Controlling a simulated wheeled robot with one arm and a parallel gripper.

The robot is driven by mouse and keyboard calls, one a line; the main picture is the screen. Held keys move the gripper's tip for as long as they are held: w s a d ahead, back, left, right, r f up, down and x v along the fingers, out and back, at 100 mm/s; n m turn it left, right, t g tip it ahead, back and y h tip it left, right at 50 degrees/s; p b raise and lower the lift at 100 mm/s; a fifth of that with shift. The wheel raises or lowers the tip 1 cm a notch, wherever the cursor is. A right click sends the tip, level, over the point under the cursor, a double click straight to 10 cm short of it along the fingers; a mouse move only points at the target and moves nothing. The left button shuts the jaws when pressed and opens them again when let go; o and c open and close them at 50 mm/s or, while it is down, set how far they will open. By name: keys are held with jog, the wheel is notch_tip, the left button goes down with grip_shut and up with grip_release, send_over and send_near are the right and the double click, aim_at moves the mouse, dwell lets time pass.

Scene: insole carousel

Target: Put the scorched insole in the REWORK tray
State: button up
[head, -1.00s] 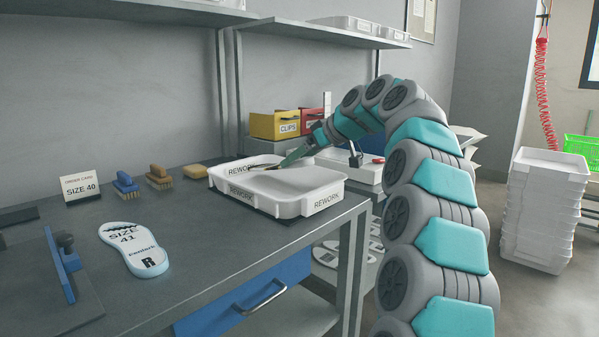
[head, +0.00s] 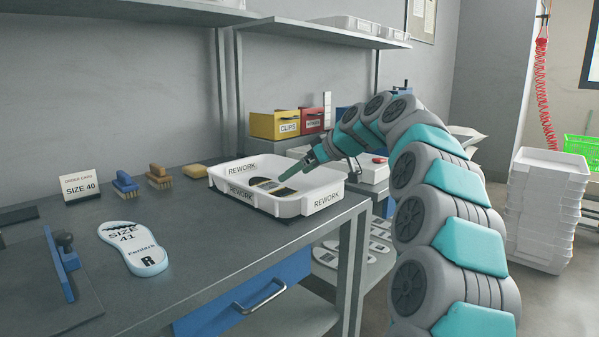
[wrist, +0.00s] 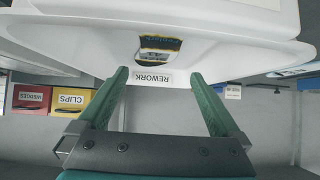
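The scorched insole (head: 270,187), dark with a pale label patch, lies inside the white REWORK tray (head: 322,198) at the bench's right end. In the wrist view the insole (wrist: 160,48) shows partly, with dark browned edges, against the white tray (wrist: 235,60). My gripper (head: 281,180) reaches in over the tray from the right. Its two green fingers (wrist: 160,73) are wide apart in the wrist view, with nothing between them. The fingertips are near the insole; I cannot tell whether they touch it.
A pale SIZE 41 insole (head: 135,248) lies on the bench front, by a SIZE 40 order card (head: 80,187). Brushes (head: 125,184) and a yellow block (head: 195,171) stand behind. A yellow CLIPS bin (head: 274,125) and red bin (head: 312,121) are beyond the tray.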

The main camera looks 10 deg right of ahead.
jog(key=shift+s+d+r, duration=0.1)
jog(key=shift+r, duration=0.2)
jog(key=v, duration=1.1)
jog(key=shift+s+d+r+b, duration=0.15)
jog(key=shift+s+d+b, duration=0.05)
jog(key=shift+s+b, duration=0.1)
